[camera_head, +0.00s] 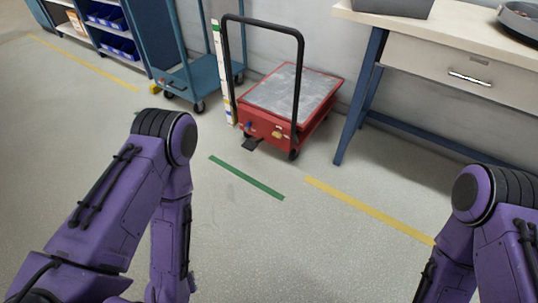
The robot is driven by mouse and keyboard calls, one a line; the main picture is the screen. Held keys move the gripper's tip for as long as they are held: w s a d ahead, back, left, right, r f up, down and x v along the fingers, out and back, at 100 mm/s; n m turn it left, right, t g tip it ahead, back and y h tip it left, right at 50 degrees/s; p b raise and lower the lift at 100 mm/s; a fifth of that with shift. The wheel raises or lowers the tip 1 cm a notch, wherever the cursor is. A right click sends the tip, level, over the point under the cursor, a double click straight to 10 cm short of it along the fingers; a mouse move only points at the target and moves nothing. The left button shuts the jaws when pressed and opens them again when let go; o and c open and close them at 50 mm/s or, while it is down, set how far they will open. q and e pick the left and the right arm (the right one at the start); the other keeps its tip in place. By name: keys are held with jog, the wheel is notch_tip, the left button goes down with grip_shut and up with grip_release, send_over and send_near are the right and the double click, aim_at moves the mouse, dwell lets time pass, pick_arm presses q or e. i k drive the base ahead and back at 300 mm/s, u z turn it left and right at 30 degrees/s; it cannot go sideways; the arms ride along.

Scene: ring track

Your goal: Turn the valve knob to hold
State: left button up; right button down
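A red lift cart (289,99) with a grey metal top and a black push handle stands against the wall, a little right of the middle. On its near end there is a small yellowish knob (278,134), and a small blue part sits to its left. A black foot pedal (252,143) sticks out low at that end. The knob's setting is too small to read. My two purple arms show at the lower left and lower right, well short of the cart. Neither gripper shows in the picture.
A white scale strip (223,75) stands left of the cart. A blue trolley (195,75) and a shelf with blue bins (117,45) are further left. A workbench (455,50) stands at right. Green (246,177) and yellow (365,208) tape marks the open floor.

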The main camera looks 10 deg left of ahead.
aim_at(277, 133)
jog(key=z, duration=0.1)
jog(key=k, duration=0.5)
jog(key=u, duration=1.05)
jog(key=i, duration=1.6)
jog(key=z, duration=1.15)
jog(key=i, duration=0.4)
jog(key=z, duration=0.4)
